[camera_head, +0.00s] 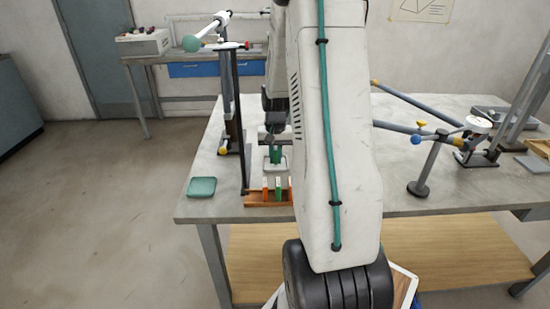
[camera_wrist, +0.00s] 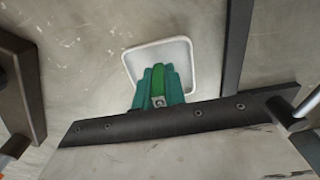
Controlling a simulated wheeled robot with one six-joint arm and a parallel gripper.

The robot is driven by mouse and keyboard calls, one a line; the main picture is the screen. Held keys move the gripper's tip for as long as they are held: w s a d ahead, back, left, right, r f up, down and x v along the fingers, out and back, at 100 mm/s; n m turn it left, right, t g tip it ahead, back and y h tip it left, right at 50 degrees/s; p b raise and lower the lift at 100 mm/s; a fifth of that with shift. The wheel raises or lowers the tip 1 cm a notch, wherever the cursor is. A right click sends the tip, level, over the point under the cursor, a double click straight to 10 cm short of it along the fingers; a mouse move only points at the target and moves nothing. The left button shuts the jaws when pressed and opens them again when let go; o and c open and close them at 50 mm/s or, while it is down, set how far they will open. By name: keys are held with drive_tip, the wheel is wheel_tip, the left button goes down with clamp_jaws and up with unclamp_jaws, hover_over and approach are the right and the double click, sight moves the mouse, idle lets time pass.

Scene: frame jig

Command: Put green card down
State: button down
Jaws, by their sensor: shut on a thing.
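I cannot tell whether the card touches the tray.
A wooden rack (camera_head: 256,200) with several upright cards stands at the table's front edge. A teal pad (camera_head: 201,187) lies at the left corner. A dark upright post (camera_head: 240,130) stands close left of the tray. Rods and a dial gauge (camera_head: 478,124) are at right.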

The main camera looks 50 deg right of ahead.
sight(275, 149)
drive_tip(key=shift+f, duration=0.25)
drive_tip(key=c, duration=1.5)
unclamp_jaws()
drive_tip(key=shift+f, duration=0.15)
drive_tip(key=shift+o, duration=0.2)
wheel_tip(275, 149, up, 12)
drive_tip(key=shift+r, duration=0.2)
